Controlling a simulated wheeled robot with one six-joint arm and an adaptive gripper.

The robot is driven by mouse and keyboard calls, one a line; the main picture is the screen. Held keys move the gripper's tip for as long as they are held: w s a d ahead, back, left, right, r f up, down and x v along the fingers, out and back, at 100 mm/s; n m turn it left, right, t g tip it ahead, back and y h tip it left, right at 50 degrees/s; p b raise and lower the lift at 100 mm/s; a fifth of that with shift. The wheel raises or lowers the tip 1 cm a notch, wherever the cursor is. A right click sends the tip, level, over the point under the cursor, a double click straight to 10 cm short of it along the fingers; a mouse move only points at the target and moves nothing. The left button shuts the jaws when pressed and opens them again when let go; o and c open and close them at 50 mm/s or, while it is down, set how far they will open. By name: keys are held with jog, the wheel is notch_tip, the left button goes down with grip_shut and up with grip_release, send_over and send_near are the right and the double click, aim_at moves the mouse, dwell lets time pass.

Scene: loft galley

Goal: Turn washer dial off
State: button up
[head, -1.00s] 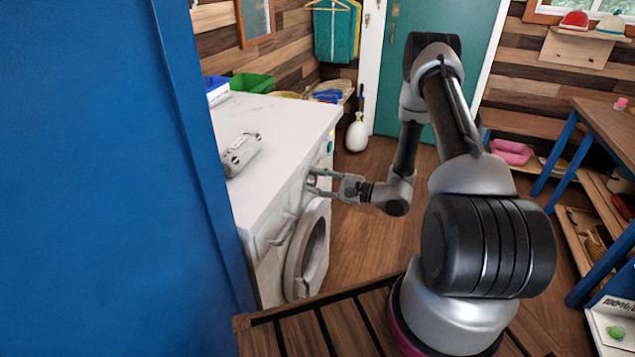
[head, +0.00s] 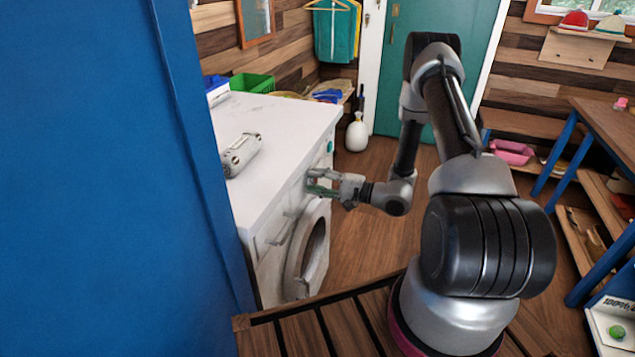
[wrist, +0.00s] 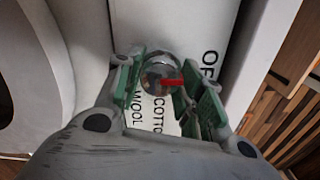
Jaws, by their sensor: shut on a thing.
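The washer dial (wrist: 158,72) is a round metallic knob with a red pointer in the wrist view. The pointer points to the right of that picture, toward the area below the partly hidden "OF" lettering. "COTTO" and "WOOL" lettering shows below the dial, partly covered by the fingers. My gripper (wrist: 166,88) is shut on the dial, with green finger pads on either side of it. In the head view my gripper (head: 316,183) is at the upper front of the white washer (head: 298,225); the dial is hidden there by the fingers.
A grey cylindrical object (head: 241,155) lies on the white top (head: 285,125). A handle and the round washer door (head: 312,250) are below my gripper. A blue panel (head: 90,180) stands close on the left. The wooden floor (head: 355,245) right of the washer is clear.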

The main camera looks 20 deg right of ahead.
dwell(0.3)
jog(key=o, duration=1)
jog(key=shift+d, duration=0.1)
jog(key=v, duration=1.2)
